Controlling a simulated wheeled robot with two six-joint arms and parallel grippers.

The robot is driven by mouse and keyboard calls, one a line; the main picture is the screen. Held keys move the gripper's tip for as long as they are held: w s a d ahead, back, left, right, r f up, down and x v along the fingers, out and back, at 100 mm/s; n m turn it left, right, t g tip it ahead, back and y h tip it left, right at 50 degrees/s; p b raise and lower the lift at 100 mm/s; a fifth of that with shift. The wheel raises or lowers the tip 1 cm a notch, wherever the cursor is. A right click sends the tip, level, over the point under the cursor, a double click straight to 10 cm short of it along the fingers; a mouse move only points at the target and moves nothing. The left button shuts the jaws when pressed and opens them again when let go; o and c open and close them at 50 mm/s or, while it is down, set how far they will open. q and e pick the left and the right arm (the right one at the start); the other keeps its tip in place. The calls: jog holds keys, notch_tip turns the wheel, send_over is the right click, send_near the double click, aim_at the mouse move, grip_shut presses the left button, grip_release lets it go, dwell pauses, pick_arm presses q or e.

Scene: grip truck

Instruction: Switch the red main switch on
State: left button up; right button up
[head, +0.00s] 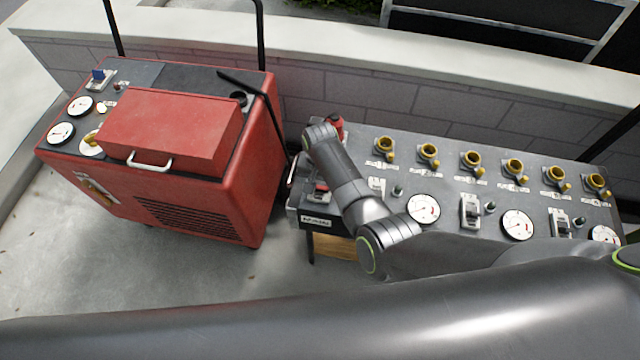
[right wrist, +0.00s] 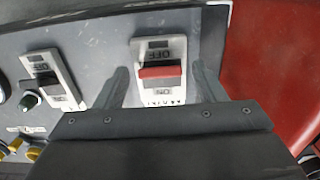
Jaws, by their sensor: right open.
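The red main switch (right wrist: 160,77) sits in a white plate on the grey panel, in the upper middle of the right wrist view. OFF and ON labels are on either side of its red lever. In the head view the switch (head: 319,188) shows near the panel's left end, beside my arm. My right gripper (right wrist: 160,70) is open and empty, with one finger on each side of the switch plate. I cannot tell whether a fingertip touches the panel. In the head view my wrist hides most of the gripper. My left gripper is not in view.
A white switch with a black lever (right wrist: 50,80) is left of the main switch in the wrist view. The panel (head: 450,190) holds gauges, switches and several brass fittings. A red machine (head: 185,185) stands to its left, and a low wall (head: 320,95) runs behind.

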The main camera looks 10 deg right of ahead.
jog(key=shift+c, duration=0.3)
jog(key=c, duration=0.9)
